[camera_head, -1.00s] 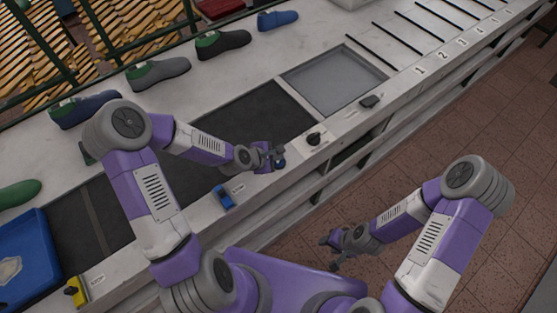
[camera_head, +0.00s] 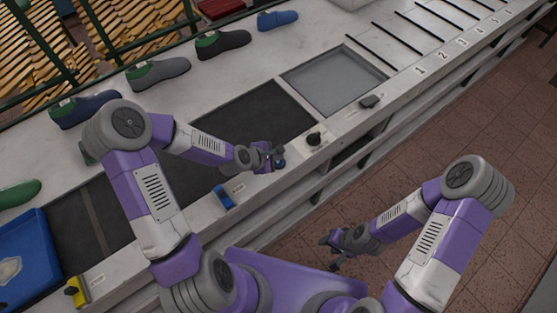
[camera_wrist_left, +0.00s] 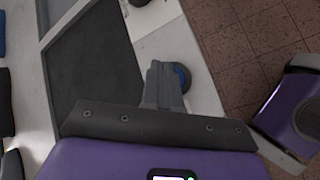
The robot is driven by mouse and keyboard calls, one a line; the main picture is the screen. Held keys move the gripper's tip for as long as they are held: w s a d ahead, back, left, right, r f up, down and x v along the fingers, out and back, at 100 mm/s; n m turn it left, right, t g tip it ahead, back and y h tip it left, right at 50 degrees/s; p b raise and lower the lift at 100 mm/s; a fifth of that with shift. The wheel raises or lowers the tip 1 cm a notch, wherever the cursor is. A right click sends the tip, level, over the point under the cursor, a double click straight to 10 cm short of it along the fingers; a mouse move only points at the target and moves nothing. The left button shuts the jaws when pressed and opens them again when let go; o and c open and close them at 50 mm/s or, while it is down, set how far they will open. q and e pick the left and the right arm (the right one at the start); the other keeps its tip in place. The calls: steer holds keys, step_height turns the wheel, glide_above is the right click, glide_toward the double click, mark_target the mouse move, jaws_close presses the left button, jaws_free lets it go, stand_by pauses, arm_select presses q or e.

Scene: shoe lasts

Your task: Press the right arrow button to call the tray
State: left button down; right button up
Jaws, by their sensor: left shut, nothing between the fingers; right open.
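My left gripper (camera_head: 277,158) is shut and empty, over the front edge of the counter. A round blue button (camera_wrist_left: 182,78) shows beside and partly behind its fingertips in the left wrist view. Its blue edge also shows at the fingertips in the head view (camera_head: 281,164). I cannot tell whether the fingers touch it, and no arrow mark is visible on it. A blue tray (camera_head: 44,240) is at the left end of the dark conveyor belt (camera_head: 262,118). My right gripper (camera_head: 334,247) is open and empty, over the floor in front of the counter.
A blue block (camera_head: 222,197) and a yellow one (camera_head: 75,291) sit on the front ledge. A black knob (camera_head: 314,138) stands right of my left gripper. A grey recessed panel (camera_head: 335,80) lies beyond the belt. Several shoe lasts line the back, including a black one (camera_head: 222,44).

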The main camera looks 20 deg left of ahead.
arm_select(q)
steer(key=shift+f, duration=0.15)
steer(key=shift+f+b, duration=0.3)
steer(key=shift+b, duration=0.15)
